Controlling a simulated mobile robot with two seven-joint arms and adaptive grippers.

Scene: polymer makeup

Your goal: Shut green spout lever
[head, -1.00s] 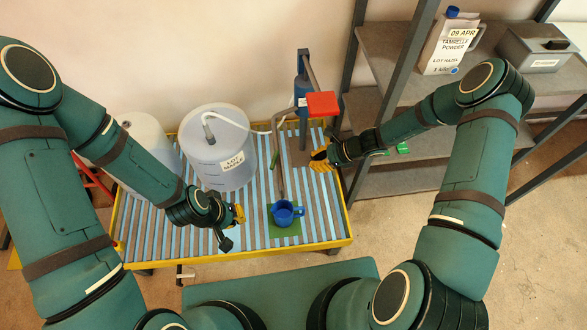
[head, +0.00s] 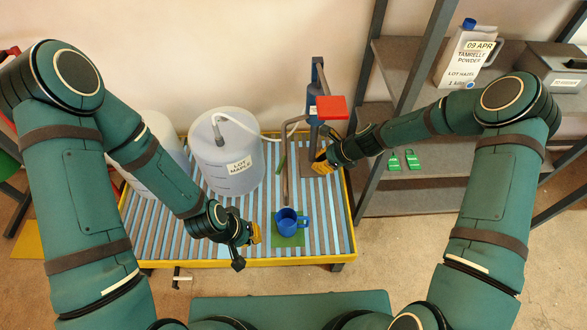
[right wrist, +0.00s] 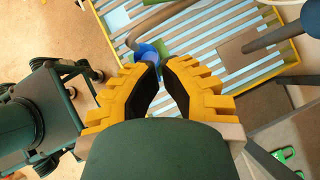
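A thin green lever (head: 281,165) shows small beside the upright part of the grey spout pipe (head: 285,180); its exact setting is too small to tell. A blue mug (head: 287,222) stands on a green mat (head: 288,240) below the pipe's end. My right gripper (head: 318,163) is right of the pipe, apart from the lever. In the right wrist view its yellow fingers (right wrist: 159,66) have a narrow empty gap, with the mug (right wrist: 148,52) beyond. My left gripper (head: 254,234) is left of the mug and touches nothing visible; its finger gap is unclear.
A large translucent container labelled LOT MAPLE (head: 226,160) stands left of the pipe, with a white hose (head: 255,128). Grey shelves (head: 425,190) stand right. The slatted table (head: 180,240) has a yellow rim.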

